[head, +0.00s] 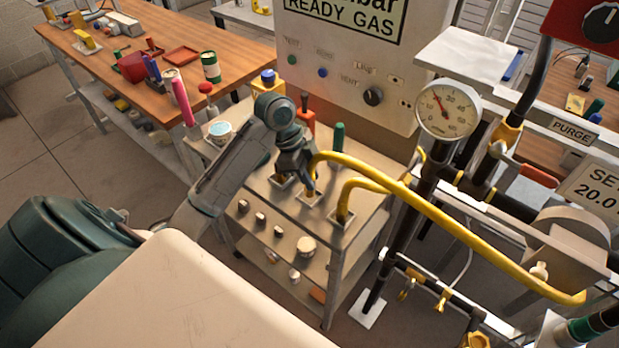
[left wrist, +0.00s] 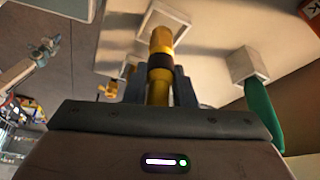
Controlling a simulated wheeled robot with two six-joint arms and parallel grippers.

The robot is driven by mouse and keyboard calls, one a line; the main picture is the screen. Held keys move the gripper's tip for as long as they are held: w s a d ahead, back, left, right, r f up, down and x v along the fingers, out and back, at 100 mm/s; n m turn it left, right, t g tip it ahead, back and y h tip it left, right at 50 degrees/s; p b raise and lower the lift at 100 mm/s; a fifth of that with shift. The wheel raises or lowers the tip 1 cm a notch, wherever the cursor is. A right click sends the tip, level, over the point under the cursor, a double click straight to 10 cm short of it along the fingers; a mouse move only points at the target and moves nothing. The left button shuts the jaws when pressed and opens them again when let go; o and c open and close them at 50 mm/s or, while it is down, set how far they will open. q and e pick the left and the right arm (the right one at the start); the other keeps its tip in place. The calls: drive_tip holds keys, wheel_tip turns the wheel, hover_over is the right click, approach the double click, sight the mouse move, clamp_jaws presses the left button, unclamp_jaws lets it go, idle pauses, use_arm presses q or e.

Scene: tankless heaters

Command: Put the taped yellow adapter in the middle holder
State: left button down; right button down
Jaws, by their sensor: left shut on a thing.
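My left gripper (head: 307,182) is shut on the taped yellow adapter, over the cart's row of square white holders. In the left wrist view the adapter (left wrist: 160,66) is yellow with a dark tape band and stands between the two fingers (left wrist: 160,88). Its far end overlaps a white holder (left wrist: 178,18); I cannot tell whether it is seated. In the head view the middle holder (head: 308,197) lies just below the fingertips. The left holder (head: 281,182) is beside it, and the right holder (head: 341,221) has a yellow hose (head: 350,188) end in it. My right gripper is not in view.
Yellow hoses arch rightward toward the pipes and pressure gauge (head: 447,109). Green (head: 339,135) and red (head: 307,118) upright items stand behind the holders. Small pale parts lie on the lower shelf (head: 290,247). A wooden bench (head: 130,40) stands at the back left.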

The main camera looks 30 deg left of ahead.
use_arm(q)
drive_tip(key=shift+f, duration=0.8)
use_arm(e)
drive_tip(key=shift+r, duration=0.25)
use_arm(q)
drive_tip(key=shift+f, duration=0.1)
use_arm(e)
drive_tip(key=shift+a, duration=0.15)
use_arm(q)
drive_tip(key=c, duration=1.2)
unclamp_jaws()
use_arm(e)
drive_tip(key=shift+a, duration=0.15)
use_arm(q)
drive_tip(key=b+v, duration=0.2)
drive_tip(key=v, duration=1)
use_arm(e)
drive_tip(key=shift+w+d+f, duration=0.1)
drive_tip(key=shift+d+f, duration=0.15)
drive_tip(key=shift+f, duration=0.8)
